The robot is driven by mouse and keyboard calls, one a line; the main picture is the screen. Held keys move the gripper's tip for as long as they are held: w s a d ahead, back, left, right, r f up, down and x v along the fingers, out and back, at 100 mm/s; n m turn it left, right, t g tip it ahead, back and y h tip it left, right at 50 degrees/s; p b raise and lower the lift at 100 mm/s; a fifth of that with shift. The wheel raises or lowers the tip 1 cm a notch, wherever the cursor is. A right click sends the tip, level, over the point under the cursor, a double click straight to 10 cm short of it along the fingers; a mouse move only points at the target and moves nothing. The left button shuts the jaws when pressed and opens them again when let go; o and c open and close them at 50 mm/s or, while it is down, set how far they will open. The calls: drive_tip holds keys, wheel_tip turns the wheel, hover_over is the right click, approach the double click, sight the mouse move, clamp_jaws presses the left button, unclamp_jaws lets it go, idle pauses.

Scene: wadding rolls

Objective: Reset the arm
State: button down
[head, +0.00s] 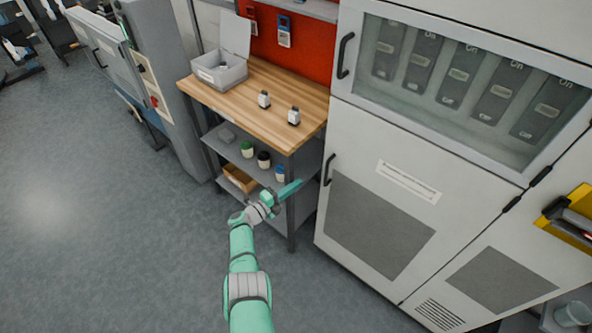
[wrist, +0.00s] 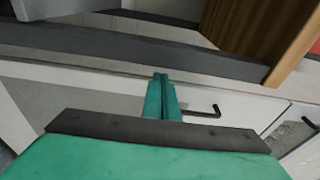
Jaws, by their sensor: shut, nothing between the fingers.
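My arm reaches up from the bottom of the head view, with my gripper (head: 298,186) in front of the lower shelves of the wooden-topped workbench (head: 235,104), near its right front leg. In the wrist view my gripper (wrist: 161,76) has its two green fingers together, with nothing between them. I cannot tell whether the fingers touch anything.
A large white cabinet (head: 345,148) stands right of the bench. Several jars (head: 264,160) and a brown carton (head: 240,178) are on the shelves. The floor (head: 90,220) at left is clear.

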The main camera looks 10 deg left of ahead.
drive_tip(key=s+d+f+n+t+y, duration=0.2)
drive_tip(key=s+d+f+n, duration=0.25)
drive_tip(key=s+d, duration=0.3)
drive_tip(key=s+d+f+n+t+y, duration=0.25)
drive_tip(key=s+d+n, duration=0.25)
drive_tip(key=s+d, duration=0.25)
drive_tip(key=s+d+n+y, duration=0.2)
drive_tip(key=s+n+y, duration=0.15)
drive_tip(key=s, duration=0.65)
drive_tip(key=s+a+r+n+y, duration=0.15)
drive_tip(key=s+r+n, duration=0.25)
drive_tip(key=s, duration=0.7)
drive_tip(key=s+r+n+y, duration=0.2)
drive_tip(key=s+r+n, duration=0.3)
drive_tip(key=s, duration=0.5)
drive_tip(key=s+a+r+n+g, duration=0.3)
drive_tip(key=s+a+r, duration=0.1)
drive_tip(key=s+r, duration=0.7)
wheel_tip(320, 180, up, 3)
drive_tip(key=shift+s+r+n, duration=0.2)
drive_tip(key=shift+n, duration=0.1)
